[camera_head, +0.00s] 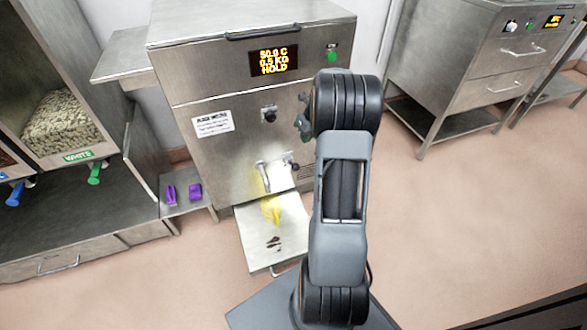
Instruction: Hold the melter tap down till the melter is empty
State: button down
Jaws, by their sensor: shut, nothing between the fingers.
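The steel melter (215,90) stands in the middle, its display (273,61) reading 50.0 C, 0.5 KG and HOLD. Its tap (268,175) is low on the front, with a dark-ended lever (294,167) at its right. Yellow material (272,209) shows below the tap, above a pull-out steel tray (257,245) with dark marks. My gripper (302,122) shows only in part at the left of my wrist, in front of the melter and above the tap. It is shut and holds nothing. My arm hides much of it, and contact with the lever cannot be made out.
At left, a bin of pale pellets (60,125) labelled WHITE has a green handle (95,173). Purple pieces (195,192) lie on a small side shelf (185,208). A steel drawer cabinet (480,60) stands at right. The floor (470,220) at right is clear.

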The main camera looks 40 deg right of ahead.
aim_at(297, 165)
jog(key=d+f+m, duration=0.2)
jog(key=shift+w+f, duration=0.35)
jog(key=shift+f, duration=0.05)
jog(key=shift+b, duration=0.3)
jog(key=b+x, duration=0.3)
jog(key=x, duration=0.4)
jog(key=b+x, duration=0.3)
jog(key=x, duration=0.4)
jog(key=shift+a+b, duration=0.2)
jog(key=shift+b, duration=0.2)
